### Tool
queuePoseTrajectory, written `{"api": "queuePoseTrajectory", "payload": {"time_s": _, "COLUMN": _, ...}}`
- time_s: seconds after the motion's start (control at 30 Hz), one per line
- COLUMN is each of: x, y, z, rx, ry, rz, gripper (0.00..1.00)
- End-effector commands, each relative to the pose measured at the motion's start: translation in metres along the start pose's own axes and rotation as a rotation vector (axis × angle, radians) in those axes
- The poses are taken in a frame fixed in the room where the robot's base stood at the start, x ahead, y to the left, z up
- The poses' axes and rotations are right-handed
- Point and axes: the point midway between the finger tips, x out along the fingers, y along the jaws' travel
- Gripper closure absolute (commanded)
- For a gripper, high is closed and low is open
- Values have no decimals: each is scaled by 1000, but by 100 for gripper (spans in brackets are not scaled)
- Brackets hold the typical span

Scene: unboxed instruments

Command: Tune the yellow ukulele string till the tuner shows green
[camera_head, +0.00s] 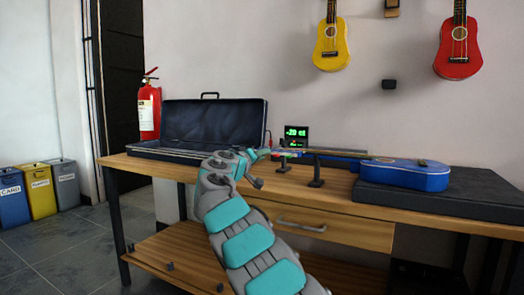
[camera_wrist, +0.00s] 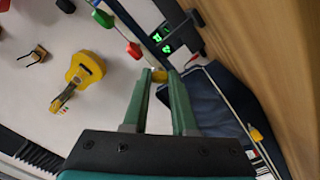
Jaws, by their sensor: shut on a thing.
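A blue ukulele (camera_head: 405,174) lies on the bench, its neck pointing left onto a dark stand. In the wrist view, its headstock edge carries a green peg (camera_wrist: 103,19), a red peg (camera_wrist: 134,50) and a yellow peg (camera_wrist: 160,76). My gripper (camera_wrist: 161,76) is shut on the yellow peg, which shows between its fingertips. In the head view my gripper (camera_head: 256,154) is at the headstock end, which it partly hides. The tuner (camera_head: 296,136) stands upright behind the headstock with green lit characters, too small to read surely. Its green display also shows in the wrist view (camera_wrist: 162,38).
An open dark case (camera_head: 213,121) stands left of my gripper. A black block (camera_head: 460,192) supports the ukulele body. A yellow ukulele (camera_head: 331,44) and a red one (camera_head: 458,48) hang on the wall. A fire extinguisher (camera_head: 149,108) and bins are at left.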

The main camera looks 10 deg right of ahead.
Motion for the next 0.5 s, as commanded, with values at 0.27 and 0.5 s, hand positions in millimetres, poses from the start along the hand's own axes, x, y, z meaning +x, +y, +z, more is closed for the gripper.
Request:
{"api": "queuePoseTrajectory", "payload": {"time_s": 0.27, "x": -1, "y": 2, "z": -4, "rx": -215, "ry": 3, "rz": 0, "gripper": 100}}
{"api": "queuePoseTrajectory", "payload": {"time_s": 0.5, "x": 0, "y": 1, "z": -2, "rx": -332, "ry": 1, "rz": 1, "gripper": 100}}
